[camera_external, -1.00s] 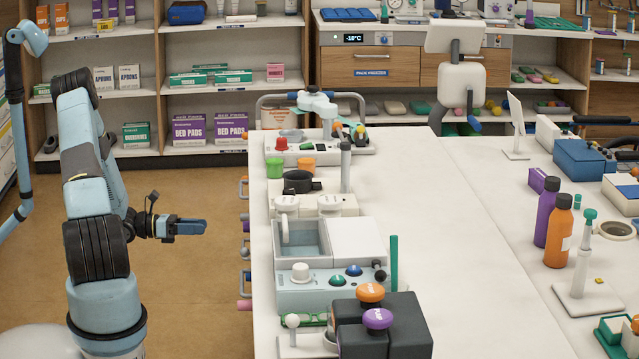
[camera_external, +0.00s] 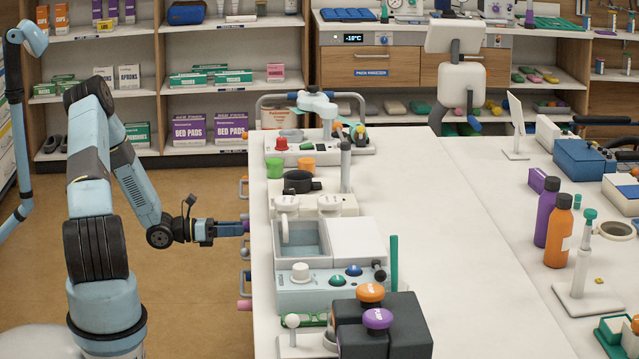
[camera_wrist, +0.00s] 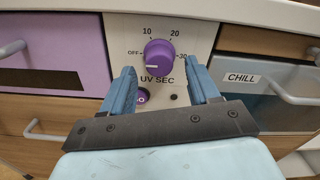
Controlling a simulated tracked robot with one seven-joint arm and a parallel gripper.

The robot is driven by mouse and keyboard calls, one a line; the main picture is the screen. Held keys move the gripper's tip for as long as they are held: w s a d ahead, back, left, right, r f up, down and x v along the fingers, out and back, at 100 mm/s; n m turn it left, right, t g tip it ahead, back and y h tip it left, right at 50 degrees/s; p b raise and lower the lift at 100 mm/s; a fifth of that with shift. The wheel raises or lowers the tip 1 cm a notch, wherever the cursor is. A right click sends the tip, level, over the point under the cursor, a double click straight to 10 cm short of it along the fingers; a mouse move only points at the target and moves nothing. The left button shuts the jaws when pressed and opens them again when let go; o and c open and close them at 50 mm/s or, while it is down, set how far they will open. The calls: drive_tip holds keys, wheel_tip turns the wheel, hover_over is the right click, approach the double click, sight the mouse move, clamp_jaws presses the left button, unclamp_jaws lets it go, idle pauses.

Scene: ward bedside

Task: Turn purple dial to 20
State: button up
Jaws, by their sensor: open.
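The purple dial (camera_wrist: 159,54) is a round knob on a pale panel in the wrist view. Marks around it read OFF, 10, 20 and 30, with UV SEC printed below. Its white pointer line points left, toward or slightly below OFF. My gripper (camera_wrist: 161,82) is open, with one blue finger on each side of the dial's lower part and no visible contact; how far the tips are from the panel is hard to tell. In the external view my gripper (camera_external: 240,229) is at the left side of the white counter, and the dial is mostly hidden there.
A purple button (camera_wrist: 142,96) sits under the dial, partly behind the left finger. A purple drawer (camera_wrist: 55,50) is on the left and a CHILL drawer (camera_wrist: 255,78) on the right, both with protruding handles. The counter edge (camera_wrist: 230,10) overhangs above.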

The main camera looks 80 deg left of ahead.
drive_tip(key=shift+w, duration=1)
drive_tip(key=shift+c, duration=0.2)
drive_tip(key=c, duration=1)
drive_tip(key=m, duration=2.3)
drive_tip(key=shift+a+r+m, duration=0.1)
drive_tip(key=shift+m, duration=0.2)
